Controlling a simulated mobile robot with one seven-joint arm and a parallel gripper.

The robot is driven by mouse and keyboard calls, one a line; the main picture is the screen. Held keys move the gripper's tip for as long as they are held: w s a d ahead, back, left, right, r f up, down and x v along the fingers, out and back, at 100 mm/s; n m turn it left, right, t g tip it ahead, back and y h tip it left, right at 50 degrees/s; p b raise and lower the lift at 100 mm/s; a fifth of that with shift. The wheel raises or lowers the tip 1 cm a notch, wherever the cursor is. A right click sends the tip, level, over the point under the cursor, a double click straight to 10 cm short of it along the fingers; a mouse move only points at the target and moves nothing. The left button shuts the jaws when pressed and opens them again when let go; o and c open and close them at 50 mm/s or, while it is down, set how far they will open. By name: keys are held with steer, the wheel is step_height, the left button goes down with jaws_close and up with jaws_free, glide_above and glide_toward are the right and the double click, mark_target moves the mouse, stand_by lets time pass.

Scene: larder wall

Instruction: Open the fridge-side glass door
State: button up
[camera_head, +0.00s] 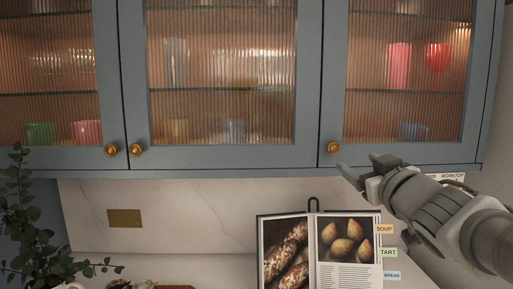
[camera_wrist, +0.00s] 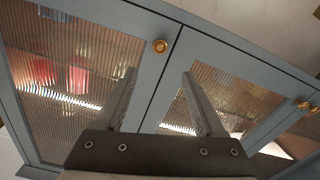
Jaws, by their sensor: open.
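Three blue-grey cabinet doors with ribbed glass hang on the wall. The right glass door (camera_head: 334,90) has a round brass knob (camera_head: 332,148) at its lower left corner and appears shut. In the wrist view this door (camera_wrist: 150,82) fills the left part, with the knob (camera_wrist: 160,46) ahead of my fingertips and roughly centred between them. My gripper (camera_head: 362,172) is open and empty, just below and right of that knob, apart from it. No fridge shows, so I cannot tell from the pictures which door is the fridge-side one.
The middle door (camera_head: 135,100) and left door (camera_head: 110,90) appear shut, with their brass knobs side by side. Below stand an open cookbook (camera_head: 345,250) with coloured tabs and a leafy plant (camera_head: 45,235) at lower left. A brass plate (camera_head: 124,218) sits on the marble backsplash.

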mark_target(334, 148)
steer(key=w, duration=1.4)
steer(key=shift+w, duration=0.2)
jaws_close()
stand_by(1.0)
